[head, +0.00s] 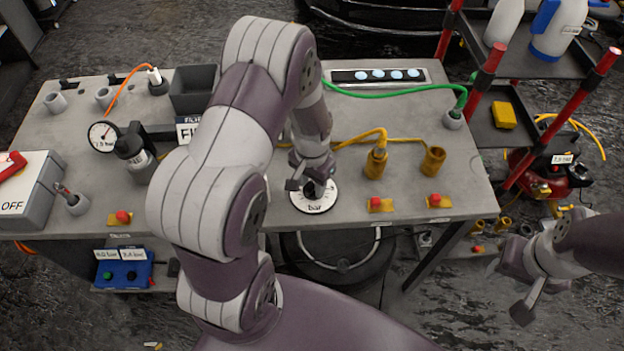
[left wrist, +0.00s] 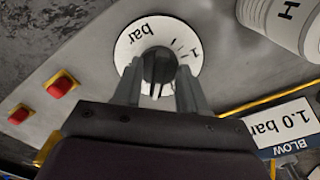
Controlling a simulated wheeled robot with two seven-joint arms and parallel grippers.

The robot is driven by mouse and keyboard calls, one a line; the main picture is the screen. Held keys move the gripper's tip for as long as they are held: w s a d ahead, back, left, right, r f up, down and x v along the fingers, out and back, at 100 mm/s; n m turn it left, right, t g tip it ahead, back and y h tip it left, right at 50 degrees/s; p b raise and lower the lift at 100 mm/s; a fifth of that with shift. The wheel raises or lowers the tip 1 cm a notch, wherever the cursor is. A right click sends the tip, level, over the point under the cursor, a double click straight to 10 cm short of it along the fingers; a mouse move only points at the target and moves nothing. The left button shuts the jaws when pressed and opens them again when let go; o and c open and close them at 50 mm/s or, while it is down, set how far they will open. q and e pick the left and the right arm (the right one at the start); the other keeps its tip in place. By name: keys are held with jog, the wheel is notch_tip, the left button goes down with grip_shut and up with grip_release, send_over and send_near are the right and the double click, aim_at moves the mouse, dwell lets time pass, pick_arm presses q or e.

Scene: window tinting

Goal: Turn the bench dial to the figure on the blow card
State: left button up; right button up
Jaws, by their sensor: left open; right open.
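The bench dial (head: 314,200) is a round white plate marked "bar" near the front edge of the bench. In the left wrist view its black knob (left wrist: 160,65) stands in the middle of the plate. My left gripper (left wrist: 158,88) is open, with one finger on each side of the knob; I cannot tell if they touch it. In the head view the left gripper (head: 311,186) is over the dial and partly hides it. The blow card (left wrist: 281,126) reads "1.0 bar" in the left wrist view. My right gripper (head: 508,284) is open and empty, off the bench's right front.
The grey bench (head: 420,110) holds a pressure gauge (head: 103,136), brass fittings (head: 376,162) with yellow hoses, and red buttons (head: 433,200) along the front edge. A grey OFF box (head: 28,195) stands at left. A red-posted rack (head: 489,70) stands at right. My left arm hides the bench's middle.

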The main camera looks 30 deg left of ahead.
pick_arm(q)
jog(key=shift+a+f, duration=0.1)
jog(key=shift+c, duration=0.6)
grip_shut()
